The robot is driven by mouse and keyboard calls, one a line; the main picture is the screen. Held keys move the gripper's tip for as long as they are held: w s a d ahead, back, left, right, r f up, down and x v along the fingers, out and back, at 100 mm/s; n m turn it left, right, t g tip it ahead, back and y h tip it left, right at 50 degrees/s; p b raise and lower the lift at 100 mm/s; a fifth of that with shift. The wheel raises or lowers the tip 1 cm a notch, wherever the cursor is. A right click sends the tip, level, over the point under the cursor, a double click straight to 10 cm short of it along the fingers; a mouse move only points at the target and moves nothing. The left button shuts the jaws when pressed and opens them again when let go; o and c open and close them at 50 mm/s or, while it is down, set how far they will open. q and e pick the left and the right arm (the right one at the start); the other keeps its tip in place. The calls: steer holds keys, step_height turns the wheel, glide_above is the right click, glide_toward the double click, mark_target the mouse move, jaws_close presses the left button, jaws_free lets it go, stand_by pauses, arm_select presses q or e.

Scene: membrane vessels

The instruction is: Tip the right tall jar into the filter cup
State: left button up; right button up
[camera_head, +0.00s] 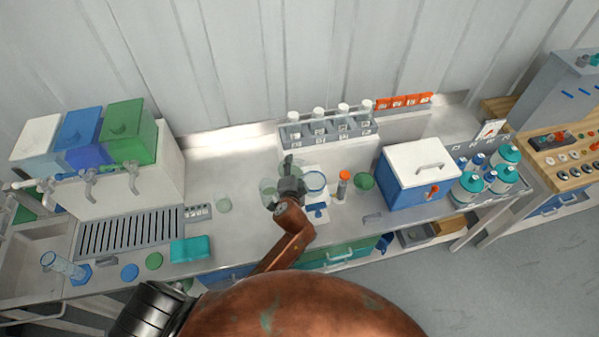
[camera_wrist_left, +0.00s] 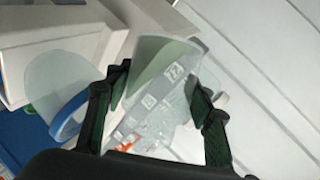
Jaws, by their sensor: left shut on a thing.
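My left gripper (camera_head: 291,182) is over the middle of the bench and shut on a clear tall jar (camera_wrist_left: 160,85), which sits between both fingers in the left wrist view. In the head view the jar (camera_head: 290,163) is partly hidden by the gripper. How far it is tilted, I cannot tell. The filter cup (camera_head: 316,192), clear with a blue rim, stands just right of the gripper on a white base. It also shows at the left of the wrist view (camera_wrist_left: 70,118), apart from the held jar. My right gripper is out of view.
A bottle rack (camera_head: 330,133) stands behind.

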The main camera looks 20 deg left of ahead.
mark_target(300, 172)
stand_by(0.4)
arm_select(q)
steer(key=shift+m+y, duration=0.6)
steer(key=shift+m, duration=0.3)
steer(key=shift+d+r+m+t+y, duration=0.3)
steer(key=shift+d+r+m+y, duration=0.25)
steer(key=shift+d, duration=0.25)
steer(key=shift+r, duration=0.1)
steer(key=shift+d+r+m+t+y, duration=0.3)
steer(key=shift+r+m+y, duration=0.15)
steer(key=shift+m, duration=0.4)
